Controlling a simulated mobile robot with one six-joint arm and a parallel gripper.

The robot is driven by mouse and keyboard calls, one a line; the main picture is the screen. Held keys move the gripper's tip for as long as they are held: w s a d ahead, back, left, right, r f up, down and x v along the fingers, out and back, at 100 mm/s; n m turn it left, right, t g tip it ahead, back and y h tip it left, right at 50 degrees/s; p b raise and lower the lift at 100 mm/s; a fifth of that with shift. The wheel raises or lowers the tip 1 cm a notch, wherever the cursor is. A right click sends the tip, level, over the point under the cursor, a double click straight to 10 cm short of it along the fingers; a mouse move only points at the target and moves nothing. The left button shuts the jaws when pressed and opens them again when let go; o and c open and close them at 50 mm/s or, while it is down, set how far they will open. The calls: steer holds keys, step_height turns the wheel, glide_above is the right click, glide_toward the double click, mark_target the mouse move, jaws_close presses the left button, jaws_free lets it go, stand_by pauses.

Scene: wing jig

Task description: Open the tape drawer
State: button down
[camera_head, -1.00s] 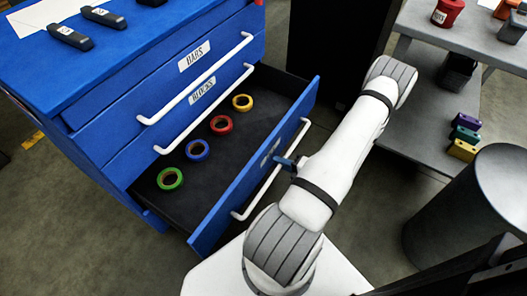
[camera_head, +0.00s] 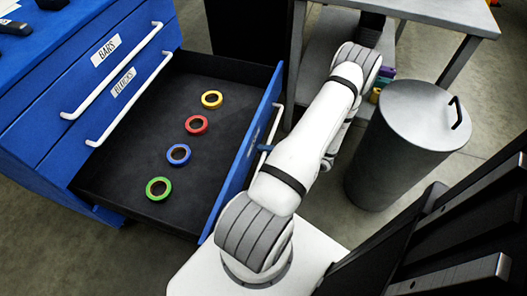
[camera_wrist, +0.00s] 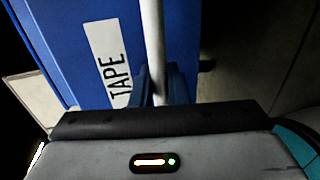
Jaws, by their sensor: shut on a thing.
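The tape drawer (camera_head: 232,172) is pulled far out of the blue cabinet. Its dark floor holds a yellow tape roll (camera_head: 221,99), a red roll (camera_head: 205,125), a blue roll (camera_head: 189,154) and a green roll (camera_head: 169,188). In the wrist view its blue front carries a label reading TAPE (camera_wrist: 111,62). My gripper (camera_wrist: 154,90) is shut on the drawer's white handle (camera_wrist: 153,40). In the head view my gripper (camera_head: 265,148) is mostly hidden behind my arm, at the drawer front.
The cabinet (camera_head: 60,110) has shut BARS and BLOCKS drawers above. A grey cylindrical bin (camera_head: 405,145) with a black handle stands to the right. A grey table (camera_head: 430,14) with a lower shelf stands behind. Bare floor shows at lower left.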

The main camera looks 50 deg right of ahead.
steer(key=shift+s+d, duration=0.15)
steer(key=shift+s, duration=0.1)
steer(key=c, duration=1.5)
jaws_free()
steer(key=p+v, duration=0.1)
steer(key=v, duration=0.6)
steer(key=shift+s, duration=0.3)
